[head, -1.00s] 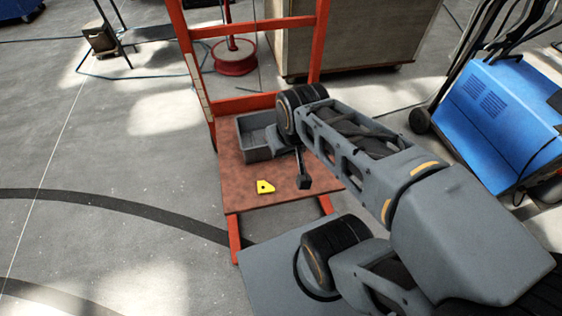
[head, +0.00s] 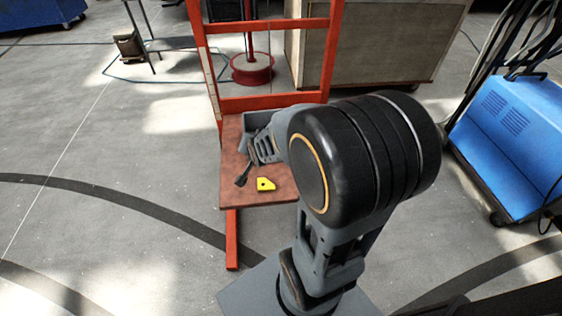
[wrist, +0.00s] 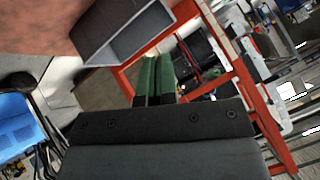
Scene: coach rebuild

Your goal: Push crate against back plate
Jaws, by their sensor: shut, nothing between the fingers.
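The grey open crate (head: 260,122) stands at the rear of the brown platform (head: 229,160), close to the orange frame (head: 275,102). My arm hides part of the crate, and I cannot tell whether it touches anything behind it. In the wrist view the crate (wrist: 112,45) shows its empty inside and grey rim, ahead and left of my fingers. My gripper (head: 241,181) is over the platform's left part, in front of the crate. Its green fingers (wrist: 156,75) are together and empty. I cannot make out a separate back plate.
A blue machine (head: 515,125) stands at the right and a large wooden box (head: 390,45) behind. A red round base (head: 252,70) stands behind the frame.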

